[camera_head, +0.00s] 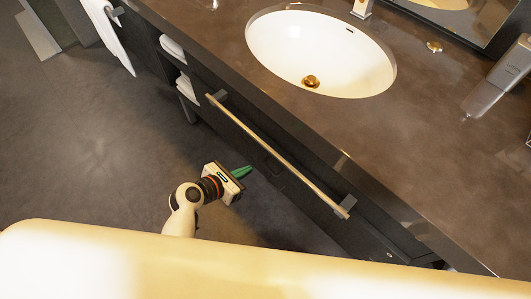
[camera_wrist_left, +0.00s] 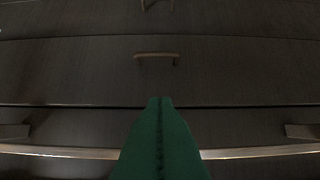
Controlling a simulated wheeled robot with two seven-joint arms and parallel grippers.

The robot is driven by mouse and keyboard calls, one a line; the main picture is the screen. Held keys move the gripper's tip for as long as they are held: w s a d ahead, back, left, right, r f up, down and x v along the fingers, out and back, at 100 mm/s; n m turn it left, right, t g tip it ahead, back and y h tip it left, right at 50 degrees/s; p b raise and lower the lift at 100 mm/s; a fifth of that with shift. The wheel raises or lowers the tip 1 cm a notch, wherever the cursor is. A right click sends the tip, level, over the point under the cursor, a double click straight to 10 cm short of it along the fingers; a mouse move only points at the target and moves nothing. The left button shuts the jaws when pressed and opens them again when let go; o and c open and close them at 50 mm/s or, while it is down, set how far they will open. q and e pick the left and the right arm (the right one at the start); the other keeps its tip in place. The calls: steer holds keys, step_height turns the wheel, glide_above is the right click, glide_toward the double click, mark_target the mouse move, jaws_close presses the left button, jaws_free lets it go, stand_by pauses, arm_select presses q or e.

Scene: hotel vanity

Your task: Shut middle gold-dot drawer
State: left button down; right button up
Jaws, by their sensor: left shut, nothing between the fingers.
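My left gripper (camera_head: 242,172) has green fingers pressed together and empty. It is in front of the dark vanity front, below the long rail. In the left wrist view, the shut fingers (camera_wrist_left: 160,125) point at dark drawer fronts. One drawer front (camera_wrist_left: 80,75) has a small bar handle (camera_wrist_left: 157,55) at its upper middle. A second handle (camera_wrist_left: 157,3) shows at the top edge on another front. I cannot make out a gold dot on either, nor tell how far any drawer stands open. The fingertips overlap the lower part of the handled front; contact is unclear. My right gripper is out of view.
A long metal rail (camera_head: 275,153) runs along the vanity front and crosses the wrist view low down. The brown counter (camera_head: 430,110) with a white sink (camera_head: 300,45) overhangs it. White towels (camera_head: 172,48) are at the upper left. The grey floor (camera_head: 90,130) is clear.

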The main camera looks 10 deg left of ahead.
mark_target(267, 167)
arm_select(q)
steer(key=x, duration=0.3)
steer(key=r+x, duration=0.1)
steer(key=x, duration=0.2)
steer(key=w+b+x, duration=0.1)
steer(key=x, duration=0.3)
steer(key=shift+d+r, duration=0.2)
steer(key=shift+r, duration=0.1)
